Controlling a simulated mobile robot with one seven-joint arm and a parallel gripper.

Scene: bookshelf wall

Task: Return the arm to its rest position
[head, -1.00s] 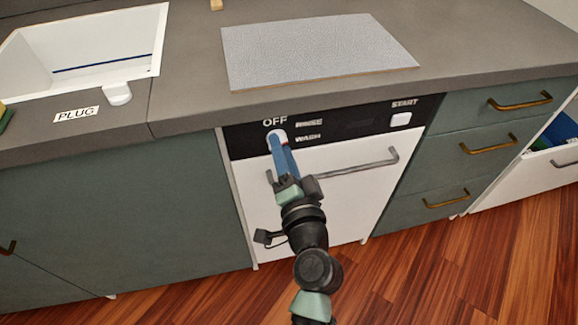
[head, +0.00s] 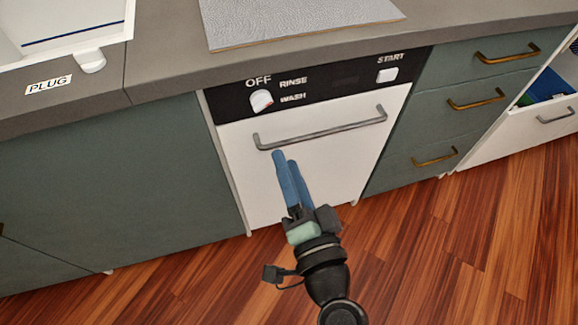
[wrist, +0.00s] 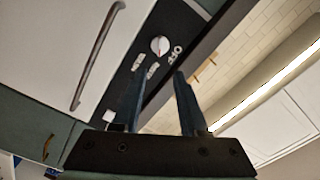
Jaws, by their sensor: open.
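My gripper (head: 285,162) has blue fingers and is empty. It hangs in front of the white dishwasher door (head: 350,160), below the door handle and apart from it in the head view. The arm reaches up from the bottom of the picture. The white dial (head: 261,100) sits on the black panel left of the RINSE and WASH labels.
The grey bar handle (head: 320,131) sticks out from the door. The white START button (head: 387,75) is at the panel's right. Drawers with brass handles (head: 476,98) stand to the right, beside an open white drawer (head: 545,120). The wooden floor (head: 440,250) is clear.

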